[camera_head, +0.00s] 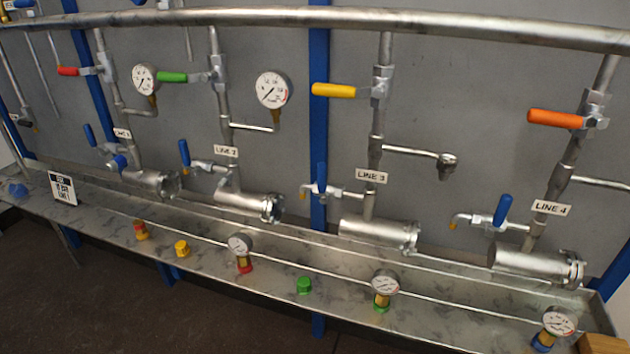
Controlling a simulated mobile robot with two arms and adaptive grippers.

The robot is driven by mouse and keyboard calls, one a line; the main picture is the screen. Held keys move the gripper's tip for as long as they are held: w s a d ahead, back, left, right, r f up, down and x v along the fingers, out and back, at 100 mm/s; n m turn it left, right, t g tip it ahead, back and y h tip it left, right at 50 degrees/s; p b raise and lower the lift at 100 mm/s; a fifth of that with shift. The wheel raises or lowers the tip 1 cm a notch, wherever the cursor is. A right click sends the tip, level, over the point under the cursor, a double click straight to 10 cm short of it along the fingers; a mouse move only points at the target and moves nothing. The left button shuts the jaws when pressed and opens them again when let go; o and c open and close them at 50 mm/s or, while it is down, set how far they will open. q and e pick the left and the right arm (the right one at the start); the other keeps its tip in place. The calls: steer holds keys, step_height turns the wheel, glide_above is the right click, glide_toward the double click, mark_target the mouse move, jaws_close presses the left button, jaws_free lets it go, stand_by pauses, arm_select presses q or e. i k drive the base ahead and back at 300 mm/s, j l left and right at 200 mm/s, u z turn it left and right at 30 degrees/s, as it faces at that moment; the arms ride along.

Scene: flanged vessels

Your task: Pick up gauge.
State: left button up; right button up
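Three loose round gauges stand along the front of the metal trough. One gauge (239,245) has a red base, one gauge (385,284) has a green base, and one gauge (559,322) has a blue base near the right end. Two more gauges are mounted on pipes: one on line 1 (144,79) and one on line 2 (272,89). Line 3 has a side branch ending in a bare fitting (447,161). Neither of my grippers is in view. The task does not say which gauge is meant.
The metal trough (340,277) runs along the wall under the flanged vessels (378,233). Small caps stand on its front: red-yellow (141,231), yellow (181,248) and green (304,285). Coloured valve handles stick out above. A wooden object (604,344) shows at the bottom right corner.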

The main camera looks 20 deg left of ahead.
mark_target(242, 244)
steer(key=k+j+u, duration=0.1)
steer(key=u, duration=1)
